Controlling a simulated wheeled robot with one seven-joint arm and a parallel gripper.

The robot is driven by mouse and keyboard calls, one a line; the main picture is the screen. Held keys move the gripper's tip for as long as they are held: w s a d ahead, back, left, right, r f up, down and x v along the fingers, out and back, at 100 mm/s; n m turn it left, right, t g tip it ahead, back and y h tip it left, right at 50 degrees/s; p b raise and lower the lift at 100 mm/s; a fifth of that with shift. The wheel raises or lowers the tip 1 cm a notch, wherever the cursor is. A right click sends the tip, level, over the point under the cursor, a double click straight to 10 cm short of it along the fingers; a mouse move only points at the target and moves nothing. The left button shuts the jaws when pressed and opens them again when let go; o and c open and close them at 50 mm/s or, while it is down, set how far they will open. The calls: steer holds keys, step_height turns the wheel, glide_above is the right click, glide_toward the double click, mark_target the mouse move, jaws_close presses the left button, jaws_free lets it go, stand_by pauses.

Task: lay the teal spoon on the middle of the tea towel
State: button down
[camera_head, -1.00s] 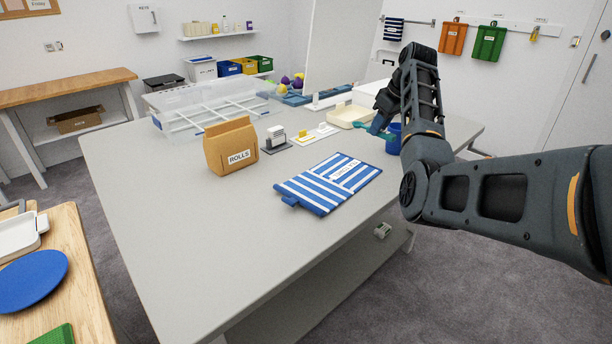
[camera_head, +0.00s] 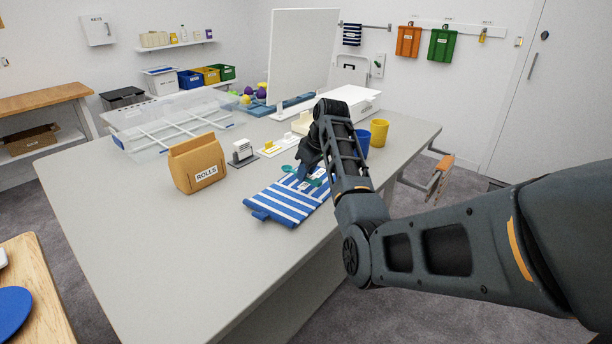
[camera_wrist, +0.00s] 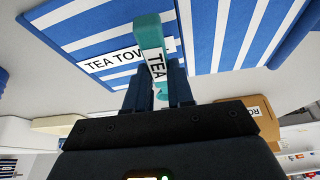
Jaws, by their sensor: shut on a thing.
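The blue-and-white striped tea towel (camera_head: 285,206) lies flat on the grey table, partly hidden behind my arm in the head view. It fills the top of the wrist view (camera_wrist: 95,38), with its label partly covered by the spoon. My gripper (camera_wrist: 158,88) is shut on the teal spoon (camera_wrist: 150,42), which has a white label on its handle. In the head view, my gripper (camera_head: 308,172) is over the towel's far part, with bits of the spoon (camera_head: 318,181) showing beside it. I cannot tell whether the spoon touches the cloth.
A brown rolls bag (camera_head: 197,165) stands left of the towel. A blue cup (camera_head: 362,146) and a yellow cup (camera_head: 379,132) stand to the right, behind my arm. A clear divided bin (camera_head: 165,130) is at the back left. The table's front left is bare.

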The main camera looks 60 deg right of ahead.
steer(key=shift+f, duration=1.05)
steer(key=c, duration=1)
jaws_free()
steer(key=shift+f, duration=0.1)
steer(key=v, duration=1.2)
